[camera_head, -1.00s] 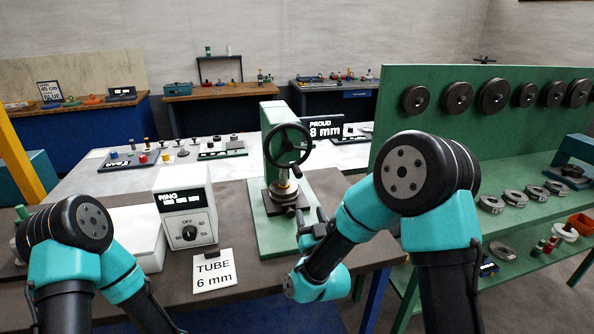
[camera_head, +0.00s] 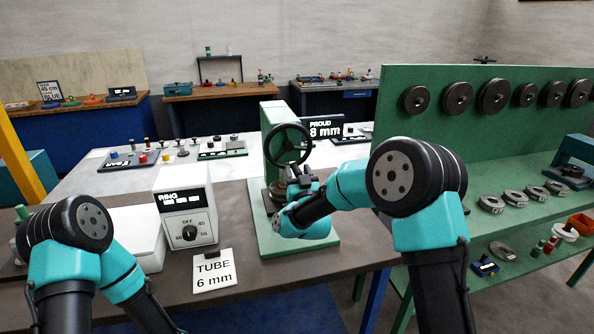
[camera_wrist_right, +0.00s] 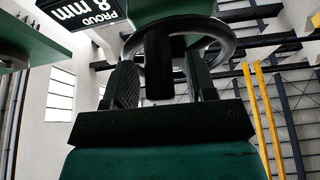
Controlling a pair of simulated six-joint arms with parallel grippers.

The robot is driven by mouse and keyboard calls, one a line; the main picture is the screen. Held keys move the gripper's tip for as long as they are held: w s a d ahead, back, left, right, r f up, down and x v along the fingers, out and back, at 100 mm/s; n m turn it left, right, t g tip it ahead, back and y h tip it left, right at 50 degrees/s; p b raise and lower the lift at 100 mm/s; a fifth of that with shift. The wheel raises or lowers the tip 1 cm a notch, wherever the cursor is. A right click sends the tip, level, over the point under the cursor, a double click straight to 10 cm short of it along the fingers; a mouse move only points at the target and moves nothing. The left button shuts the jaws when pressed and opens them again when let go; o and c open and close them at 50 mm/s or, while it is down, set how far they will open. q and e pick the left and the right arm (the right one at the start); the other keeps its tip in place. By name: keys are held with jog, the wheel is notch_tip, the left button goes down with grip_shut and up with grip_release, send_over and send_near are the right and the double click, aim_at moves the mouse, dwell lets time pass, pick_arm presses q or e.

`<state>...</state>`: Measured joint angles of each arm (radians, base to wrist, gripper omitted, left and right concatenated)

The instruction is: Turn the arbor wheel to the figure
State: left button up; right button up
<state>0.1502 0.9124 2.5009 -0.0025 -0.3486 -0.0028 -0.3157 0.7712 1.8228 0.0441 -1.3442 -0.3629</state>
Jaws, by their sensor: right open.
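The arbor wheel (camera_head: 288,144) is a dark spoked handwheel on the green press (camera_head: 272,120). My right gripper (camera_head: 300,180) is just below the wheel, partly hidden by its own wrist. In the right wrist view the wheel (camera_wrist_right: 216,36) spans above the gripper (camera_wrist_right: 160,80). The two fingers stand apart, pointing up at the wheel, with a dark cylindrical part (camera_wrist_right: 158,72) showing between them; I cannot tell whether they touch it. A black sign (camera_head: 323,128) behind the press reads PROUD 8 mm. My left gripper is out of the picture.
A white box (camera_head: 186,210) with a RING display and dial stands left of the press. A white card (camera_head: 213,270) in front reads TUBE 6 mm. A green rack (camera_head: 470,140) with several dark discs stands close on the right.

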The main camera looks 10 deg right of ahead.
jog(key=shift+w+a+r, duration=0.1)
jog(key=shift+w+r, duration=0.1)
jog(key=shift+w, duration=0.3)
grip_shut()
